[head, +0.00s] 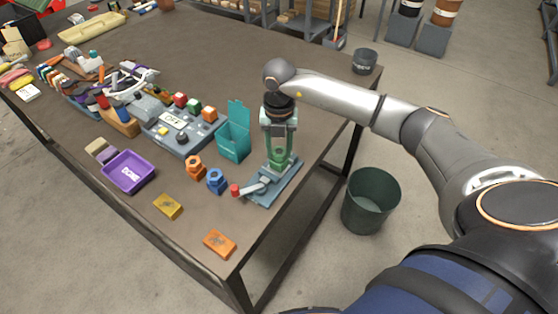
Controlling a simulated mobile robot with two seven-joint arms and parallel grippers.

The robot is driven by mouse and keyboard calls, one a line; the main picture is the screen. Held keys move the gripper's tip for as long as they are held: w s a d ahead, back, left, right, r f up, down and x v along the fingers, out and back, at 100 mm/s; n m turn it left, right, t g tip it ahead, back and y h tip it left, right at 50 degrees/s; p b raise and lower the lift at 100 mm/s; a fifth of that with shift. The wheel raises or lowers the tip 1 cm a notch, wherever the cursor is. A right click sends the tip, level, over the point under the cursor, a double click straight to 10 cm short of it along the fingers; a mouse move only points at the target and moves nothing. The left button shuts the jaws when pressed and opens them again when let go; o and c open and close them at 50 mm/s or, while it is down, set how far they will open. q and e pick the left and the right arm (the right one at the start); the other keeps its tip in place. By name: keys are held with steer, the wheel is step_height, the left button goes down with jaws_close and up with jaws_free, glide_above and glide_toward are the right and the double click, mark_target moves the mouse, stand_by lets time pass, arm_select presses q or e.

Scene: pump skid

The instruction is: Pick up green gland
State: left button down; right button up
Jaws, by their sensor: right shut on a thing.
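The green gland (278,158) is at the right part of the table, on a blue-grey fixture (284,187) that has a lever with a red knob (235,190). My right gripper (278,145) points straight down over the fixture and is shut on the green gland. The fingers hide part of the gland. I cannot tell whether it is clear of the fixture. My left gripper is not in view.
A teal open-lid box (234,143) stands close left of the fixture. Orange (195,167) and blue (216,180) hex parts stand nearby. A purple tray (128,184) and a switch panel (172,125) are further left. A green bin (369,205) is on the floor.

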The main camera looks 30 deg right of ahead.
jaws_close()
steer(key=shift+r, duration=0.2)
stand_by(0.6)
